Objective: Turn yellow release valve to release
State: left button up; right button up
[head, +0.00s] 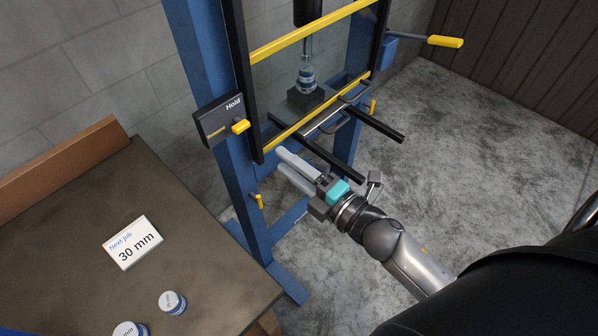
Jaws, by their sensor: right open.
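The yellow release valve (240,126) is a small knob on a dark box (218,119) labelled "Hold", fixed to the left blue post of the press. My right gripper (287,167) is open and empty. In the picture it lies below and right of the valve, in front of the press frame, and apart from the valve. My left gripper is not in view.
The blue press (203,57) has a guard with yellow bars (312,35) and a yellow-handled lever (445,41) at right. A white and blue cylinder (307,80) stands inside. The workbench (60,239) at left carries a "Next job 30 mm" card (133,243) and round pieces (172,302).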

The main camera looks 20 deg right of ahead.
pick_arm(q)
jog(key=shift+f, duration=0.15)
pick_arm(e)
jog(key=shift+v, duration=1.25)
jog(key=s+d+f+m+g+h+b, duration=0.2)
jog(key=s+f+m, duration=0.15)
jog(key=f, duration=0.85)
jog(key=s+d+f+m+g+h+b, duration=0.25)
jog(key=f+m, duration=0.25)
jog(key=f, duration=0.6)
jog(key=s+d+f+m+g+h+b, duration=0.15)
jog(key=f+m, duration=0.25)
jog(key=f, duration=0.8)
pick_arm(q)
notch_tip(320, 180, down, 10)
jog(key=b, duration=0.4)
pick_arm(e)
jog(key=s+a+f+m+g, duration=0.1)
jog(key=s+f+m+g, duration=0.3)
jog(key=s+f, duration=0.5)
jog(key=s+a+f+m+g, duration=0.1)
jog(key=s+f+m+g, duration=0.2)
jog(key=s+f, duration=0.7)
jog(key=s+g, duration=0.2)
jog(key=s, duration=0.3)
jog(key=shift+s+a+m+g+h, duration=0.25)
jog(key=shift+a+m+g+h, duration=0.05)
jog(key=shift+m+h, duration=0.1)
